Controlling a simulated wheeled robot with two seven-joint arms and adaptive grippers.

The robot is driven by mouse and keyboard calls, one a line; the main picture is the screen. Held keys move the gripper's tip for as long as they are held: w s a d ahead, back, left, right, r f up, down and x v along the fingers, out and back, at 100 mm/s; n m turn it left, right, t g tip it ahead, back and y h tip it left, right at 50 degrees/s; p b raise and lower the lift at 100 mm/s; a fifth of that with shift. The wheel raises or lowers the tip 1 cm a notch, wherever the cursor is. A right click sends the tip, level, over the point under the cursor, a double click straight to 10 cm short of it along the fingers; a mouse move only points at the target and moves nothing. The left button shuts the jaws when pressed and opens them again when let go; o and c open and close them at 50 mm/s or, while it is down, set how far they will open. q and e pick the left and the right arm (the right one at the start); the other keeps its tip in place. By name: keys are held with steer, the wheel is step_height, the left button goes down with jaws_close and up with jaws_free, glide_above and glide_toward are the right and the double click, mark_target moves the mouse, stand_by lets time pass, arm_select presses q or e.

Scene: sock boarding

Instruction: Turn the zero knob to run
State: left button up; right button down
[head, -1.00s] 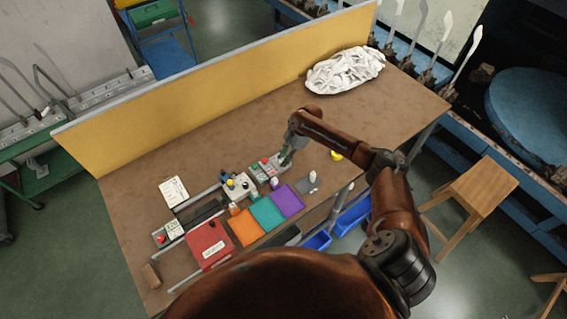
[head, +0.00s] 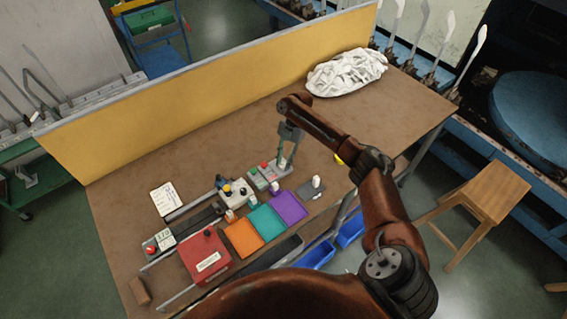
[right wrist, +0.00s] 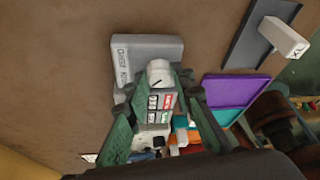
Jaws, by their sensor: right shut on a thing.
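My right gripper (head: 283,164) reaches down at the right end of a small grey control box (head: 256,181) with red and green parts on its top. In the right wrist view, the green fingers of my right gripper (right wrist: 158,80) stand on either side of a white knob-like piece (right wrist: 160,72) with a dark mark, and are shut on it. Small red and green label squares (right wrist: 160,103) show just below it. A grey plate (right wrist: 145,47) with lettering I cannot read clearly lies beyond. The knob's setting is unclear. My left gripper is not in view.
Orange, teal and purple trays (head: 267,223) line the table's front, beside a red box (head: 205,257). A white device (head: 235,192) stands left of the control box. A white heap (head: 345,72) lies at the back right.

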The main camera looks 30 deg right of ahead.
steer(key=shift+d, duration=0.15)
stand_by(0.3)
steer(key=c, duration=1.7)
jaws_free()
steer(key=shift+o, duration=0.2)
steer(key=shift+r, duration=0.1)
steer(key=v, duration=1.2)
steer(key=shift+w, duration=0.1)
